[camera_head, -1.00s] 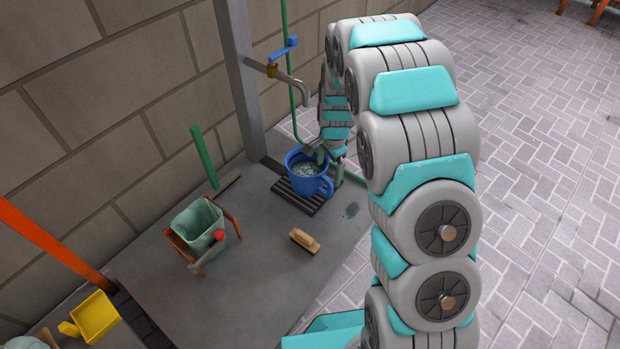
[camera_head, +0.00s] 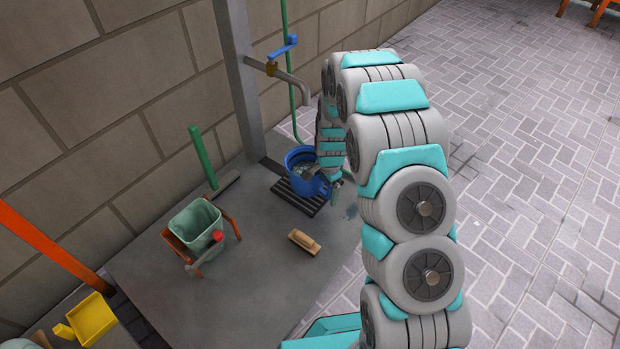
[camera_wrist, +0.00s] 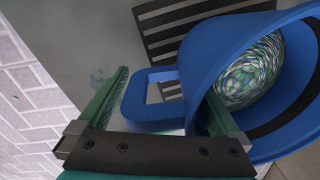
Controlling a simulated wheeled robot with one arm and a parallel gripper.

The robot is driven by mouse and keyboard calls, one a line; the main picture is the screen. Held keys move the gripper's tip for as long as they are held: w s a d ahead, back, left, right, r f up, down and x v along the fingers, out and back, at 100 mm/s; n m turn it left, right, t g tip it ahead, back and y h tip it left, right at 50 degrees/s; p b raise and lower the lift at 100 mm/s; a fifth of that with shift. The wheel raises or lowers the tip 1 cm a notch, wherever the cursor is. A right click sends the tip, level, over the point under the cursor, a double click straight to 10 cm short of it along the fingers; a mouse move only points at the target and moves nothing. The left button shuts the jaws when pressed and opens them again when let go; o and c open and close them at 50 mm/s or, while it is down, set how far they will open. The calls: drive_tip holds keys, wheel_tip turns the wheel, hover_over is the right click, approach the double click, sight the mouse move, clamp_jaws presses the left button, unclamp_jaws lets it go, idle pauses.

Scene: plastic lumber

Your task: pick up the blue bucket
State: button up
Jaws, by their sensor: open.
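The blue bucket (camera_head: 312,188) stands upright on a dark slatted grate (camera_head: 288,196) below the tap. It holds a pale, speckled, water-like content. In the wrist view the bucket (camera_wrist: 212,58) fills the right side, with its squarish loop handle (camera_wrist: 135,118) facing my gripper. My gripper (camera_wrist: 167,86) is open. Its left green finger is outside the handle loop, apart from it. Its right finger is close to the bucket wall beside the handle; whether it touches is unclear. In the head view my arm's end is at the bucket's right side, and the fingers are mostly hidden.
The tap (camera_head: 290,85) juts from a grey post behind and above the bucket. A wooden brush (camera_head: 304,242) lies on the slab in front. A pale green bucket (camera_head: 196,222) in an orange frame stands to the left. A brick wall is behind; paving at right is clear.

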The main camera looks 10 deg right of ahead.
clamp_jaws()
idle(0.8)
